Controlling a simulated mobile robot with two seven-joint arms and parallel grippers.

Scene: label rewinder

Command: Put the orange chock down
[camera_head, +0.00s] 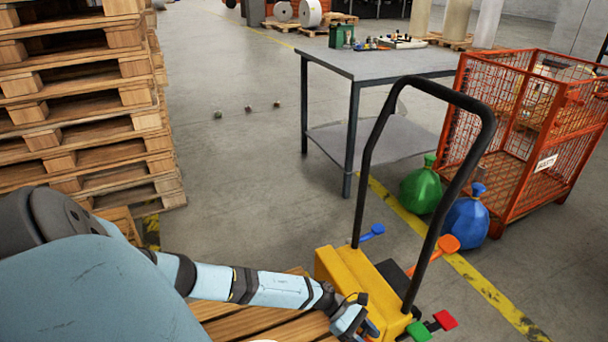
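An orange rounded piece (447,243) shows at the right side of the yellow pallet truck (372,285), just behind the black handle. I cannot tell whether it is the orange chock, or whether it is attached to the truck. My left arm comes in from the left, and my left gripper (365,324) is low in the picture, against or close to the front of the truck's yellow body. Its fingertips are partly hidden, so its opening and any held thing cannot be made out. My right gripper is not in view.
Blue (372,232), green (419,331) and red (445,319) pieces show around the truck. Green (421,188) and blue (466,218) bags stand beside the orange cage (507,222). A grey table (375,64) stands behind. Stacked pallets (80,110) rise left. The middle floor is mostly clear.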

